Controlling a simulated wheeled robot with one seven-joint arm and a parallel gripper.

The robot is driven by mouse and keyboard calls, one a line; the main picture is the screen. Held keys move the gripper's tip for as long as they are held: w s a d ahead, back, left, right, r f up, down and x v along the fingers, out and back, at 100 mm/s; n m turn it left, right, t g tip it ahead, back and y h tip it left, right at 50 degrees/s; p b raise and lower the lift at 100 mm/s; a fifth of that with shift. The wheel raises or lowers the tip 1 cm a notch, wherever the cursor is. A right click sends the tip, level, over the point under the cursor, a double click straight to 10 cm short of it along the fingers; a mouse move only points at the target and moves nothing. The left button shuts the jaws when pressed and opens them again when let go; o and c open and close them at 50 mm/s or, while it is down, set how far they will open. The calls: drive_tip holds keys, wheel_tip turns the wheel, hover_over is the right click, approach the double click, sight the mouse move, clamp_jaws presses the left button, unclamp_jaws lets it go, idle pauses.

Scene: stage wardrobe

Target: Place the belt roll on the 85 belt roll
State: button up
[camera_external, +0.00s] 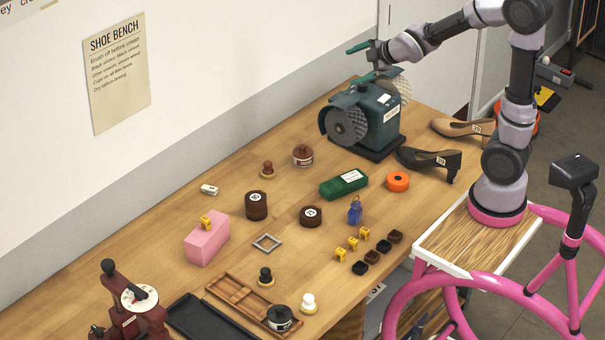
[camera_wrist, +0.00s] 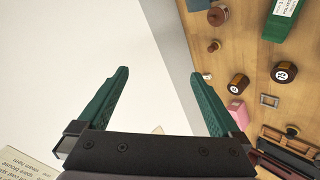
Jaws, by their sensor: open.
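Two dark brown belt rolls with round white labels stand apart on the bench. The left belt roll (camera_external: 256,208) is taller; its label seems to read 85, but the print is too small to be sure. The right belt roll (camera_external: 311,218) is lower, and its number is unclear. In the wrist view, the taller roll (camera_wrist: 239,81) and the other roll (camera_wrist: 284,74) lie to the right of the fingers. My gripper (camera_external: 361,62) has green fingers, spread and empty, high above the bench by the grinder, away from both rolls. Its fingers (camera_wrist: 158,75) face the wall in the wrist view.
The green grinder (camera_external: 376,112) stands at the back below my gripper. A green box (camera_external: 343,184), orange roll (camera_external: 398,181), blue item (camera_external: 355,212), pink block (camera_external: 206,240) and square frame (camera_external: 267,243) surround the rolls. Shoes (camera_external: 428,160) lie right; a wooden tray (camera_external: 238,298) lies in front.

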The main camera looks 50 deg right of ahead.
drive_tip(key=s+a+r+m+g, duration=0.1)
drive_tip(key=s+r+m, duration=0.2)
drive_tip(key=s+m, duration=0.5)
drive_tip(key=s+a+r+m+g+y, duration=0.1)
drive_tip(key=s+r+m+g, duration=0.1)
drive_tip(key=s+m, duration=0.7)
drive_tip(key=s, duration=0.8)
drive_tip(key=shift+s+r+g+y, duration=0.15)
drive_tip(key=shift+r+g+y, duration=0.15)
drive_tip(key=shift+r, duration=0.1)
